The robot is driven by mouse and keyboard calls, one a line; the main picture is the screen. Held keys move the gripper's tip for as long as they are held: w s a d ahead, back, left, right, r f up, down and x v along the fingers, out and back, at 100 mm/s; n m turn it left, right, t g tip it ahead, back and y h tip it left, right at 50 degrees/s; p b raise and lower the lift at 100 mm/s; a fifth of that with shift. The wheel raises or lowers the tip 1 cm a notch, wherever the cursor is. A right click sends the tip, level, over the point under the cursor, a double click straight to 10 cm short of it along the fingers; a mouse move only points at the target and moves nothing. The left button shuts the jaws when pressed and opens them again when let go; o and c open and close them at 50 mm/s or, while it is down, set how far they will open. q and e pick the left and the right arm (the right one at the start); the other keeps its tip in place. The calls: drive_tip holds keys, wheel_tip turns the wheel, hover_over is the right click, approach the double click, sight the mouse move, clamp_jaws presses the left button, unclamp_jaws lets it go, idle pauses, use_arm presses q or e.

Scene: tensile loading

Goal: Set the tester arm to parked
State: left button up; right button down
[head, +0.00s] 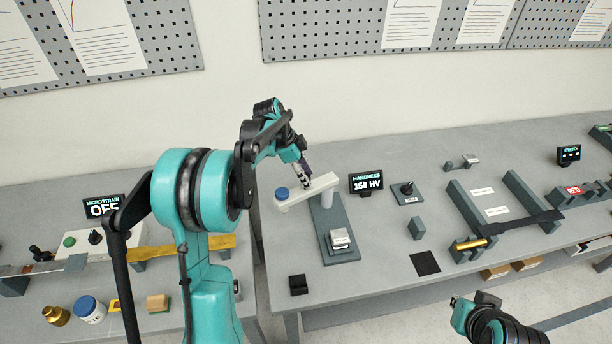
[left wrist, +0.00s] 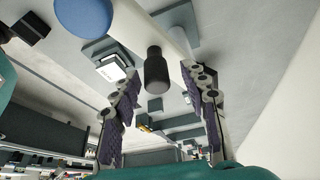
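The tester arm is a white beam (head: 323,184) on a light post (head: 327,214) above a grey base (head: 343,255), swung out to the left of the base. A blue cap (head: 282,193) sits at its left end, and it also shows in the left wrist view (left wrist: 84,14). A black knob (left wrist: 156,72) stands out from the beam. My left gripper (head: 304,184) is at the beam; in the left wrist view its fingers are open, one on each side of the knob with gaps. My right gripper (head: 465,310) is partly seen low right, fingers unclear.
A display (head: 367,183) reads HARDNESS 150 HV. A small block (head: 340,239) lies on the tester base. A joystick-like knob (head: 407,188) stands right of the display. A black block (head: 298,285) is near the front edge. Bare table lies between it and the dark square pad (head: 425,263).

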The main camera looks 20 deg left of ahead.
use_arm(q)
drive_tip(key=v, duration=1.2)
idle(0.3)
drive_tip(key=s+d+f+n+t+y+b, duration=0.25)
drive_tip(key=s+d+n+b, duration=0.3)
drive_tip(key=s+d, duration=0.5)
drive_tip(key=s+d+f+n+t+y+b, duration=0.1)
drive_tip(key=s+d+f+n+t+b, duration=0.2)
drive_tip(key=s+f+n, duration=0.4)
drive_tip(key=s+f, duration=0.4)
drive_tip(key=s, duration=0.2)
drive_tip(key=shift+s+f+n+y, duration=0.3)
drive_tip(key=shift+s+n+y, duration=0.05)
drive_tip(key=shift+s, duration=0.05)
